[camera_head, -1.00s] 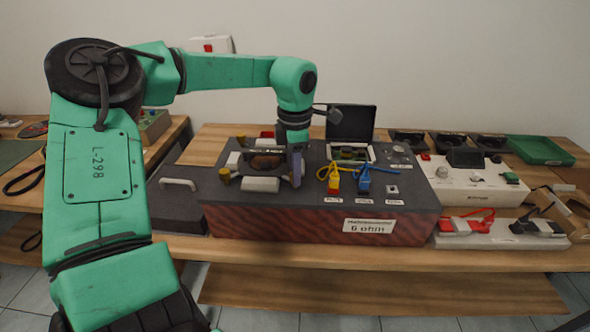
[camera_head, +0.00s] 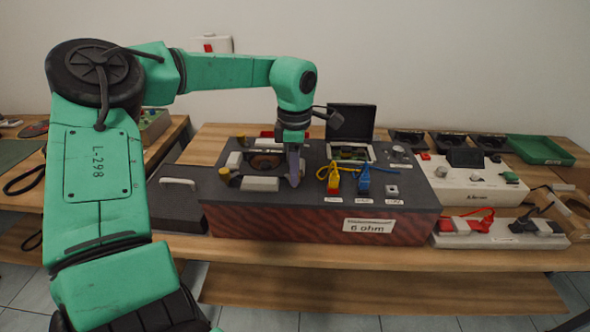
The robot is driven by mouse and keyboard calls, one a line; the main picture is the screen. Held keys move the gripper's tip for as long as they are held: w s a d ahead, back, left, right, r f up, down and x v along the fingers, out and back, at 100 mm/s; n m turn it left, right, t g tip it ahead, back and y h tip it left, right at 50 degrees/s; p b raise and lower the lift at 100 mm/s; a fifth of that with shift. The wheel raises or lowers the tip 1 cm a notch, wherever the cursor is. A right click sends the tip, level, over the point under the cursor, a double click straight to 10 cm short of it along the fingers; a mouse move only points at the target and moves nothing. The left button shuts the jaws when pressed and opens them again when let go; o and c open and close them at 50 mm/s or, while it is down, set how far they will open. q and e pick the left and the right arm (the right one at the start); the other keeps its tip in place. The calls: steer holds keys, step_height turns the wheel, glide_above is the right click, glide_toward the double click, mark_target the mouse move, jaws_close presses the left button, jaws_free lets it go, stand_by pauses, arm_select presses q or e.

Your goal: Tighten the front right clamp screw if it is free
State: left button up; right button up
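A clamp fixture with pale pads (camera_head: 261,184) sits on the left part of a dark grey box top, around a dark round part (camera_head: 265,161). The front right clamp screw is not visible; my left gripper covers that corner. My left gripper (camera_head: 294,182) points down at the fixture's right side, seen nearly edge-on. I cannot tell whether its fingers are open, shut or touching the screw. My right gripper is out of view.
Yellow and blue plugs with cables (camera_head: 334,180) stand right of the gripper. An open black case (camera_head: 351,122) is behind them. The box (camera_head: 320,222) carries a "6 ohm" label. White devices (camera_head: 474,182) and a green tray (camera_head: 540,150) are further right.

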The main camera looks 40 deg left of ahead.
arm_select(q)
steer(key=o, duration=0.4)
steer(key=shift+r, duration=0.1)
step_height(320, 180, up, 14)
steer(key=shift+r, duration=0.2)
